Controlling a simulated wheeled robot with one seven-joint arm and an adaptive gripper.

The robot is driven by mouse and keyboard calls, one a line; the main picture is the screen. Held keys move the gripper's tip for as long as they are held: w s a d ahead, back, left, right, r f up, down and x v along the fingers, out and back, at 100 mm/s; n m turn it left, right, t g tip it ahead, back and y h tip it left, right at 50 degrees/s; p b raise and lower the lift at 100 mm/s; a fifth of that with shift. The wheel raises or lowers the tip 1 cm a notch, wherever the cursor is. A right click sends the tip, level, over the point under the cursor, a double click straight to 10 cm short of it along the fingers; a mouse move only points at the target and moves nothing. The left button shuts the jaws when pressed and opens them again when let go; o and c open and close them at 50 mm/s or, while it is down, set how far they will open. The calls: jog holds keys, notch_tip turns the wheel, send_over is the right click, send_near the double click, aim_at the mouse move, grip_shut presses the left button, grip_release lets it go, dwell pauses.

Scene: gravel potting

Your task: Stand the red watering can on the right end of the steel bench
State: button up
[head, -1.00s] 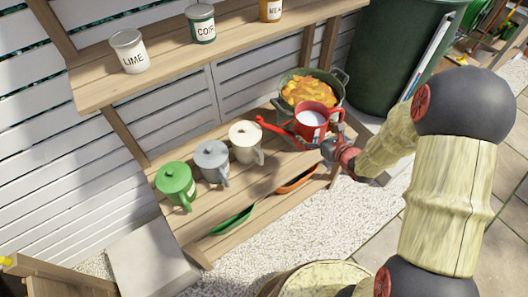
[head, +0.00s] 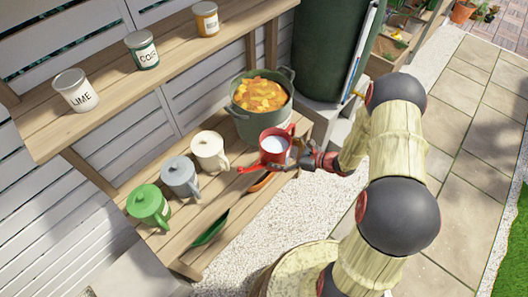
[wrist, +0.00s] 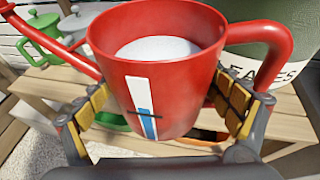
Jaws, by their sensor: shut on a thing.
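The red watering can (head: 274,147) is upright in my gripper (head: 309,158), in front of the big green pot at the right of the wooden bench. In the wrist view the can (wrist: 185,75) fills the middle, with its spout to the left and handle to the right. Something white fills its inside, and a white and blue strip marks its front. The yellow-padded fingers of my gripper (wrist: 165,112) close on its two sides. I cannot tell whether its base touches anything. I do not make out a steel bench in these frames.
The wooden bench (head: 212,210) holds a green can (head: 147,205), a grey can (head: 180,177), a cream can (head: 209,150) and the large pot (head: 253,127) with orange leaves. A shelf (head: 100,109) with labelled tins runs above. Paving (head: 445,200) at right is open.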

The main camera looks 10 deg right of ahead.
jog(key=w+a+f+b, duration=0.1)
jog(key=w+a+f, duration=0.1)
jog(key=a+f, duration=0.1)
jog(key=w+a+f+b, duration=0.1)
jog(key=a+f+b, duration=0.1)
jog(key=a+f, duration=0.2)
jog(key=w+a+f+b, duration=0.2)
jog(key=a+f, duration=0.2)
jog(key=a, duration=0.1)
jog(key=shift+w+a+f, duration=0.2)
jog(key=shift+w, duration=0.1)
jog(key=shift+w+f, duration=0.1)
jog(key=shift+f, duration=0.35)
jog(key=shift+f, duration=0.1)
jog(key=o, duration=1.8)
jog(key=shift+s+f, duration=0.2)
jog(key=shift+s, duration=0.05)
jog(key=shift+o, duration=0.2)
